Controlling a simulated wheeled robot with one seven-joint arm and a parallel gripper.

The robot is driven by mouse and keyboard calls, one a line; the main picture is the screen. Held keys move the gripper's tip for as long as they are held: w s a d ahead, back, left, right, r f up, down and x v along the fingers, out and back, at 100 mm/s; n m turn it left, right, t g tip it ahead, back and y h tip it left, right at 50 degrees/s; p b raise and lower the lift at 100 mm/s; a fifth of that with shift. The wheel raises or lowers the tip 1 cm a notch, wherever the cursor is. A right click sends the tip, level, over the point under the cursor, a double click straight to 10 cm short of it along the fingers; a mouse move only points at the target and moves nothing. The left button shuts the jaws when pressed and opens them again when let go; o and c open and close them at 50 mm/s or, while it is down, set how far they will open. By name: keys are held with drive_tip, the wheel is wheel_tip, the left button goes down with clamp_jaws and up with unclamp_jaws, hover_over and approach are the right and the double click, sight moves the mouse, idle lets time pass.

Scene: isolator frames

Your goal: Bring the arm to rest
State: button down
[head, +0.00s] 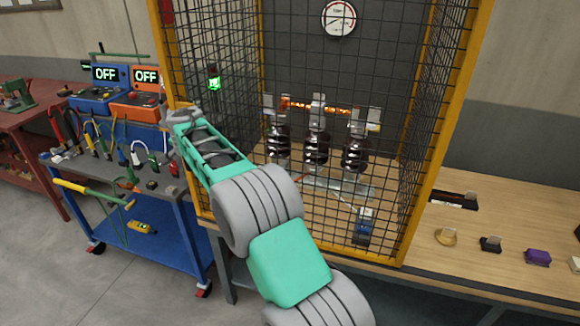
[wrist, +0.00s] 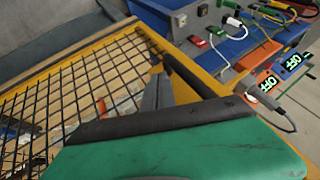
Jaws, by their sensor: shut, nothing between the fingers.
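My arm, teal and grey, rises from the bottom of the head view and reaches up and left across the front of the mesh cage. My gripper (head: 181,113) is at its far end, by the cage's left front post (head: 168,62), between the cage and the blue cart. It is shut and holds nothing. In the wrist view the teal housing and dark finger parts fill the lower middle, close over the yellow cage frame (wrist: 68,51). Whether the gripper touches the frame, I cannot tell.
The blue cart (head: 165,235) at left bears tools, leads and two units reading OFF (head: 146,76). The wooden bench (head: 490,262) holds small parts. Floor at lower left is clear.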

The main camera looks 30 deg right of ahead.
drive_tip(key=s+r+n+b, duration=0.2)
drive_tip(key=s+r, duration=0.6)
drive_tip(key=s+f+n+g, duration=0.5)
drive_tip(key=s+f+n, duration=0.3)
drive_tip(key=s+f, duration=0.8)
drive_tip(key=s+f+n+y, duration=0.1)
drive_tip(key=s+f, duration=0.1)
drive_tip(key=s, duration=0.9)
drive_tip(key=s+f, duration=0.2)
drive_tip(key=s, duration=0.9)
drive_tip(key=shift+t, duration=0.6)
drive_tip(key=r, duration=0.1)
drive_tip(key=w+r, duration=0.1)
drive_tip(key=r, duration=0.1)
drive_tip(key=d+r, duration=0.1)
drive_tip(key=r, duration=0.1)
drive_tip(key=shift+w, duration=0.25)
